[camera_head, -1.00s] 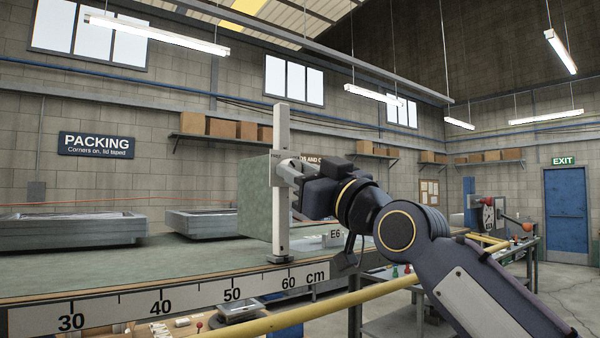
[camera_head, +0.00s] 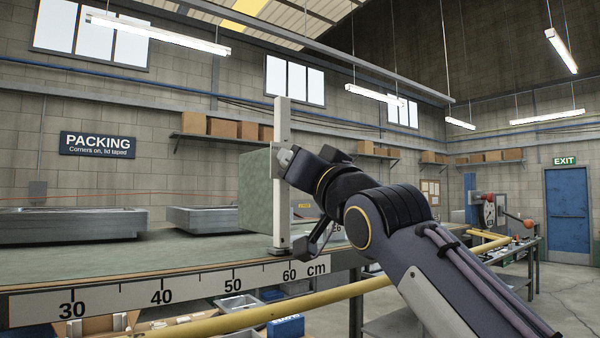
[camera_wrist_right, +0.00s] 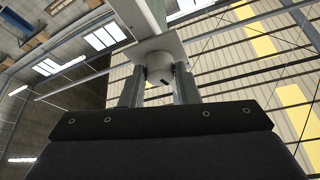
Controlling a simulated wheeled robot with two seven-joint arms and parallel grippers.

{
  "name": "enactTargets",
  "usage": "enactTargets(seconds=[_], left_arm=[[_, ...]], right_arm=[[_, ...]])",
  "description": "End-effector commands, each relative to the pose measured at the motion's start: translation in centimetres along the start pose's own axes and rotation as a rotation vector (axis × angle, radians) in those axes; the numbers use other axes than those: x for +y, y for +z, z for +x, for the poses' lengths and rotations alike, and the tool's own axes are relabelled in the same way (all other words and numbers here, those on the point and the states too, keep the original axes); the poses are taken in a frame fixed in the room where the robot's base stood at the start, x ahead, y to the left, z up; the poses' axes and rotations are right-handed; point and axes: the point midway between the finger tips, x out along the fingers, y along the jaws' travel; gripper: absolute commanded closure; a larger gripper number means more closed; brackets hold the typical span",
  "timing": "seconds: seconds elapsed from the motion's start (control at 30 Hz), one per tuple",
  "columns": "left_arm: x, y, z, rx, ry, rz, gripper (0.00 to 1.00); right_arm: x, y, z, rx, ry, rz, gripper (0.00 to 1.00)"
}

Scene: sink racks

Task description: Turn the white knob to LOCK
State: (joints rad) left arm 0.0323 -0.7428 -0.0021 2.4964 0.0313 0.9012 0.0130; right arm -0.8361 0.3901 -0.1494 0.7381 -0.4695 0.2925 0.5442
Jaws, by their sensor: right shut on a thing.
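The white knob (camera_wrist_right: 159,66) sits on a pale square plate (camera_wrist_right: 147,51) on an upright post, with a small dark mark on its near edge. In the wrist view my right gripper (camera_wrist_right: 159,84) has one finger on each side of the knob and is shut on it. In the head view the same gripper (camera_head: 286,162) reaches the pale post (camera_head: 281,190) from the right, partly hidden by my wrist. No LOCK lettering is readable. My left gripper is out of view.
The post stands at the front edge of a green-topped bench (camera_head: 120,262) with a centimetre scale (camera_head: 180,292). A greenish block (camera_head: 254,195) stands just behind the post. Metal trays (camera_head: 70,226) lie farther back. A yellow rail (camera_head: 330,297) runs below my right arm.

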Motion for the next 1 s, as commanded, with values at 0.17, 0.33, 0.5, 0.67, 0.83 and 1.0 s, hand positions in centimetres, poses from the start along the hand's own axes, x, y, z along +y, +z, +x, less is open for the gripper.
enactTargets(seconds=[0.17,0.33,0.5,0.67,0.83,1.0], left_arm=[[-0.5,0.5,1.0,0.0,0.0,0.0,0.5],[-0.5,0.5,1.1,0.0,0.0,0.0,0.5],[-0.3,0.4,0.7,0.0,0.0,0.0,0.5],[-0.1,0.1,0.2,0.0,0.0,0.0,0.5],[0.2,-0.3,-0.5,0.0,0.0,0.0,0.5],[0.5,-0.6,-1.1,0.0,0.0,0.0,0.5]], right_arm=[[-0.3,0.1,-0.1,0.004,0.061,0.154,0.94],[-0.4,-0.1,0.0,0.003,0.125,0.305,0.94],[-0.6,-0.3,0.1,0.002,0.187,0.456,0.94],[-0.7,-0.4,0.2,0.001,0.243,0.594,0.94],[-0.7,-0.5,0.3,0.0,0.299,0.725,0.94],[-0.8,-0.6,0.3,0.001,0.342,0.832,0.94]])
